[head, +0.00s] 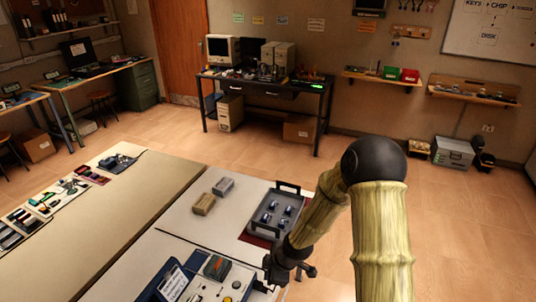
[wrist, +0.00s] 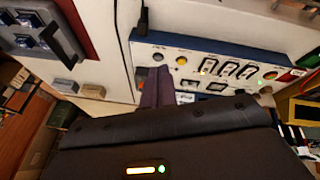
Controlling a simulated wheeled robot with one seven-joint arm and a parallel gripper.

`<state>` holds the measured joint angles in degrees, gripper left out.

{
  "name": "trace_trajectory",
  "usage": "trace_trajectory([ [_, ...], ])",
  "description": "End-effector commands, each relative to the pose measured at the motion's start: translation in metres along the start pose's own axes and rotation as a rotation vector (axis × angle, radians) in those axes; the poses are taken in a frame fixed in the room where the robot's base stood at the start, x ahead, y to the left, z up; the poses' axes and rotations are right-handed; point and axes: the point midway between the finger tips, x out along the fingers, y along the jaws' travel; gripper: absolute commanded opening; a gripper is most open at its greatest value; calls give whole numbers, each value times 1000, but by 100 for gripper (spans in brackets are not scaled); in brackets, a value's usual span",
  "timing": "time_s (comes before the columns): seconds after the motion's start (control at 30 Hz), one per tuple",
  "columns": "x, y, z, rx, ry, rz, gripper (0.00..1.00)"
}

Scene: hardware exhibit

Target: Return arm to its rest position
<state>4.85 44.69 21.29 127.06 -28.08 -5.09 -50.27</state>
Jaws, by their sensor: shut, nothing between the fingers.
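My arm (head: 382,235) reaches over the right part of the table and bends down at a dark elbow joint. My gripper (head: 284,274) is low beside the control panel device, near the table's right edge. In the wrist view its dark fingers (wrist: 156,88) are together with nothing between them. The control panel device (head: 208,290) has buttons and a grey-and-red piece on it. In the wrist view the panel (wrist: 212,66) shows lit buttons and several sockets, just beyond the fingers. Whether the fingers touch it I cannot tell.
A dark tray (head: 257,220) with several small metal-and-blue parts stands close to my gripper. A tan block (head: 203,204) and a grey block (head: 223,187) lie left of it. Electronics lie along the table's far left. Open floor (head: 480,225) lies to the right.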

Motion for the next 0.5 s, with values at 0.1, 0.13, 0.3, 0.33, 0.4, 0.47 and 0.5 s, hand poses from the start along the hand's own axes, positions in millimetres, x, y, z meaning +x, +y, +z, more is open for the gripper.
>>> trace_trajectory([
  [0.1,-36,1,21,179,-91,33,0],
  [0.13,-45,0,26,226,-112,41,0],
  [0.3,-95,-9,51,513,-203,103,0],
  [0.33,-103,-11,55,566,-215,116,0],
  [0.4,-123,-18,63,690,-238,146,0],
  [0.47,-140,-26,69,800,-252,171,0],
  [0.5,-150,-31,72,874,-258,188,0],
])
